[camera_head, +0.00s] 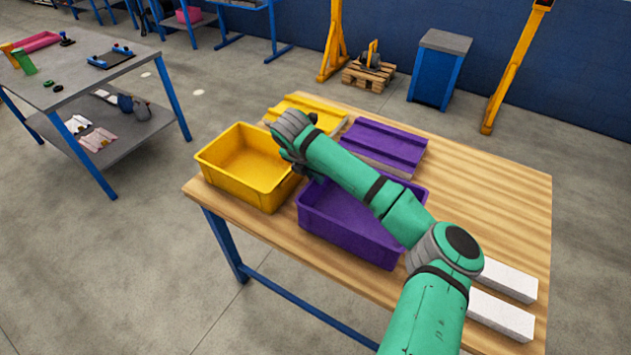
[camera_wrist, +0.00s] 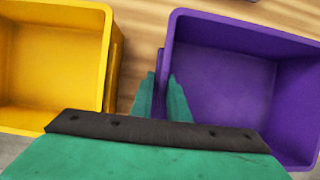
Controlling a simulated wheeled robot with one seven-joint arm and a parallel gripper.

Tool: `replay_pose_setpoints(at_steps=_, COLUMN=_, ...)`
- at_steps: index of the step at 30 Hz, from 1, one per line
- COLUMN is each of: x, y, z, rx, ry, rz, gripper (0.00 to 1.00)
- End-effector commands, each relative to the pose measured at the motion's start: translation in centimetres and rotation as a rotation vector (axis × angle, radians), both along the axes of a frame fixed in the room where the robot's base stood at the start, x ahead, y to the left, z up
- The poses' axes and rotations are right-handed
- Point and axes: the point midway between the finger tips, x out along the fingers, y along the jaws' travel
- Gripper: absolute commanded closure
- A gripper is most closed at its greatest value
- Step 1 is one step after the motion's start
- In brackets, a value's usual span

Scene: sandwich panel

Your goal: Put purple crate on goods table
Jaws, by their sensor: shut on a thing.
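The purple crate (camera_head: 346,226) stands upright on the wooden table, right of the yellow crate, and looks empty. My arm reaches across above it and hides part of its far side. In the wrist view the purple crate (camera_wrist: 225,75) fills the right side. My gripper (camera_wrist: 164,95) is shut on its left wall, one finger on each side. In the head view the fingers are mostly hidden behind my wrist. Which table is the goods table I cannot tell for sure.
The yellow crate (camera_head: 243,165) stands close on the left, with a narrow gap. Purple (camera_head: 378,145) and yellow (camera_head: 310,110) panels lie behind. White blocks (camera_head: 500,300) lie at the right. A grey table (camera_head: 85,75) with small items stands at the far left, across open floor.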

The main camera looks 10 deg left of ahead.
Motion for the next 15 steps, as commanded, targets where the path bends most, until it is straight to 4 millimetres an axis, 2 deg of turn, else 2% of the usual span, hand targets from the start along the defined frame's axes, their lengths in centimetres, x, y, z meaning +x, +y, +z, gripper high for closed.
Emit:
replay_pose_setpoints(at_steps=3, x=0.0, y=-0.2, z=-1.7, rx=-0.002, ry=0.001, rz=-0.003, gripper=1.0)
replay_pose_setpoints(at_steps=5, x=0.0, y=-0.2, z=-2.2, rx=-0.002, ry=0.001, rz=-0.003, gripper=1.0)
replay_pose_setpoints(at_steps=15, x=0.0, y=-0.1, z=-2.5, rx=-0.001, ry=0.0, rz=0.0, gripper=1.0)
